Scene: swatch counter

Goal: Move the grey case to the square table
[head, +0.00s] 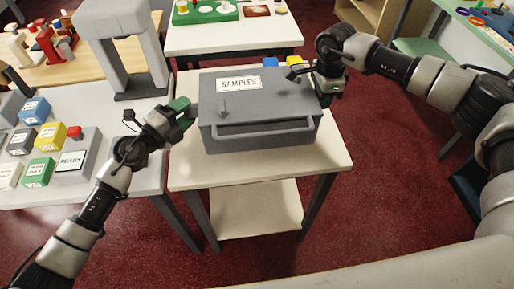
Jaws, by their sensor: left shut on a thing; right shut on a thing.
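The grey case (258,110) has a "SAMPLES" label on its lid and a long bar handle on its front. It is level, at the near-middle table (215,173), which has a squarish cream top and a lower shelf. I cannot tell whether the case rests on the top or is just above it. My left gripper (185,112) is shut on the case's left side. My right gripper (318,84) is shut on its right side. The gripped parts are mostly hidden by the fingers.
A counter (122,188) with labelled blocks and a grey press frame (125,45) stands close on the left. A white table (245,38) with a green tray (205,13) is behind. Red carpet is open at right.

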